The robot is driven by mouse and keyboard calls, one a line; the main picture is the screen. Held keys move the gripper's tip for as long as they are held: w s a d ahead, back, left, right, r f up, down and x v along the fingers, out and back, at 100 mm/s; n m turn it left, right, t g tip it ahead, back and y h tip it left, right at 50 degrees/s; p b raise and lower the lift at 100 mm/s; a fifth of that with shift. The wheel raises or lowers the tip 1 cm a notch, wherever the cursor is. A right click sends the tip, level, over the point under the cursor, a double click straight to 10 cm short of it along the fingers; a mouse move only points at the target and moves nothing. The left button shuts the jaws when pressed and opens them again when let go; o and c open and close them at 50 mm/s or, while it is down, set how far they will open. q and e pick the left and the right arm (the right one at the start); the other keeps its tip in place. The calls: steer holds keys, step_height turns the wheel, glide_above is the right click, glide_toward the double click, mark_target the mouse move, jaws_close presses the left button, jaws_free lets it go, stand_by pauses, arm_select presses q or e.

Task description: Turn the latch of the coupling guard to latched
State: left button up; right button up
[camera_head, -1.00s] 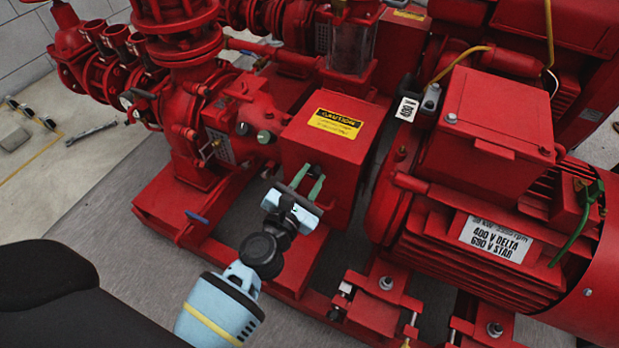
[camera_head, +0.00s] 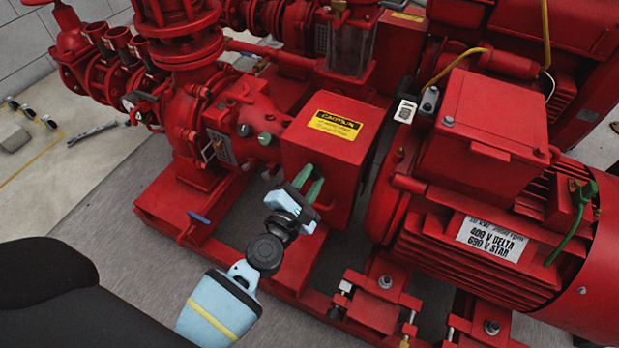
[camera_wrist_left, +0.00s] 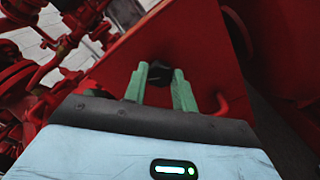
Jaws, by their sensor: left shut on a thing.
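The coupling guard (camera_head: 300,140) is a red box with a yellow CAUTION label on top, between the pump and the motor. Its latch shows as a small dark knob (camera_wrist_left: 158,74) on the guard's red face in the left wrist view. My left gripper (camera_head: 313,176) has a pale blue body and green fingers that reach to this face. The fingers are shut on the latch, one on each side of it, and hide part of it. The latch's exact angle is hard to tell. My right gripper is not in view.
The red motor (camera_head: 480,215) with its terminal box stands right of the guard. Red pump casing and pipework (camera_head: 180,90) stand to the left and behind. A red base frame (camera_head: 165,208) runs below. Grey floor (camera_head: 100,215) is clear at the left.

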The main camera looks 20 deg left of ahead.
arm_select(q)
steer(key=shift+r+m, duration=0.1)
steer(key=shift+m, duration=0.8)
steer(key=m+p, duration=0.1)
steer(key=m, duration=0.2)
steer(key=shift+m+p, duration=0.4)
steer(key=m+p, duration=0.1)
steer(key=m, duration=0.3)
steer(key=shift+p, duration=0.3)
steer(key=shift+m+p, duration=0.35)
steer(key=shift+m, duration=0.65)
steer(key=shift+f+m, duration=0.2)
steer(key=shift+m, duration=0.3)
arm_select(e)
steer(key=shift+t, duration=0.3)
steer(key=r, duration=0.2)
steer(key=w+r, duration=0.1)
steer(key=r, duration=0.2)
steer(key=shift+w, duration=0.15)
arm_select(q)
steer(key=o, duration=1)
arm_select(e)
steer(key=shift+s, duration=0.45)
